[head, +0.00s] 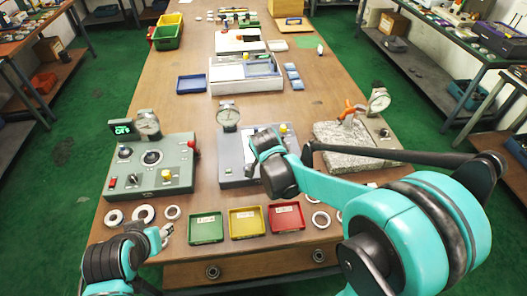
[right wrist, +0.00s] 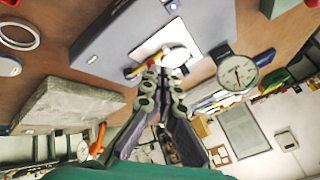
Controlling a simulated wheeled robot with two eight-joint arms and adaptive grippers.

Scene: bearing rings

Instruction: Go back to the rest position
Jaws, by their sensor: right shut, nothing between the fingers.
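My right gripper (head: 258,148) is over the middle grey measuring device (head: 230,163) in the head view. In the right wrist view its fingers (right wrist: 162,68) are shut and empty, with a shiny round part and a yellow piece just beyond the tips. A dial gauge (right wrist: 237,72) stands beside them; the head view shows it too (head: 228,115). My left gripper (head: 162,238) is low at the front left, beside the pale rings (head: 145,213); its jaw opening is too small to tell.
Green (head: 206,227), yellow (head: 247,221) and red (head: 286,217) trays line the front edge. A green-grey control box (head: 152,180) stands left; a granite block with gauge (head: 345,150) stands right, near my right arm. More rings (head: 320,220) lie right of the trays.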

